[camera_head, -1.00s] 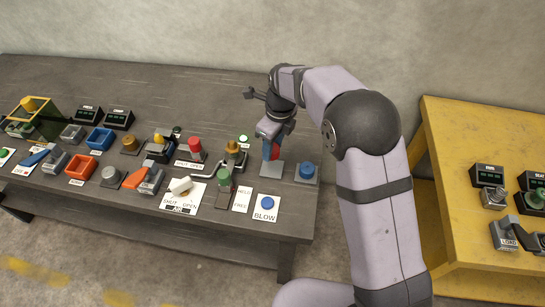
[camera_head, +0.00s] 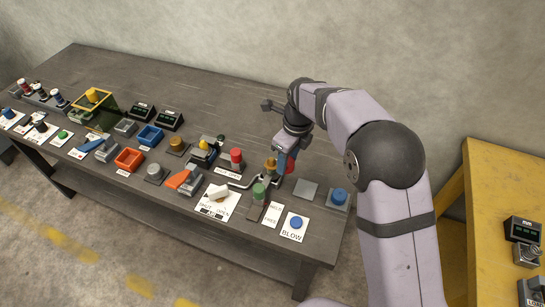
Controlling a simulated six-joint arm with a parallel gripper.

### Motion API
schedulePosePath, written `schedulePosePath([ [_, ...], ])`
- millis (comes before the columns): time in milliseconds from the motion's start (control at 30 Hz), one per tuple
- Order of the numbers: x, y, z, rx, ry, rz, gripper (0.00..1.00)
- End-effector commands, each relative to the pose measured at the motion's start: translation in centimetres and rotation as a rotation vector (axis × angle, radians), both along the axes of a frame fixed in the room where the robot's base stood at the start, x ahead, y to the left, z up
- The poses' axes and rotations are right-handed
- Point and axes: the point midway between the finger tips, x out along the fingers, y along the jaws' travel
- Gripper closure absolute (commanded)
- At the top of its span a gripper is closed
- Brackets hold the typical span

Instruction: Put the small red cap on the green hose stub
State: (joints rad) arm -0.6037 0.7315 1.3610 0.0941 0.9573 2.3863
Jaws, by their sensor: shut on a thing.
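My gripper (camera_head: 285,166) points down over the right part of the dark bench. It is shut on the small red cap (camera_head: 291,167), which shows at its right side; the fingers partly hide it. The green hose stub (camera_head: 258,191) stands upright on a dark block, below and to the left of my gripper in the picture. A bent metal pipe lies beside it. The cap is apart from the stub in the picture; its exact height cannot be told.
A brass fitting (camera_head: 270,164) stands close to the left of my gripper. The bench's back is clear.

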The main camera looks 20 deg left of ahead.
Motion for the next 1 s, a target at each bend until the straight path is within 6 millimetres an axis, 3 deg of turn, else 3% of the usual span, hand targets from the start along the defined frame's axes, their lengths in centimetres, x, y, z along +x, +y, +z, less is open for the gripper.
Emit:
schedulePosePath([
  [200, 1.1, 4.0, 2.8, 0.001, -0.003, 0.049, 0.85],
  [400, 2.4, 6.1, 5.2, 0.001, -0.003, 0.038, 0.85],
  [833, 3.6, 6.7, 9.4, 0.002, -0.006, -0.039, 0.85],
  [1000, 3.1, 6.2, 9.5, -0.002, -0.002, -0.07, 0.85],
])
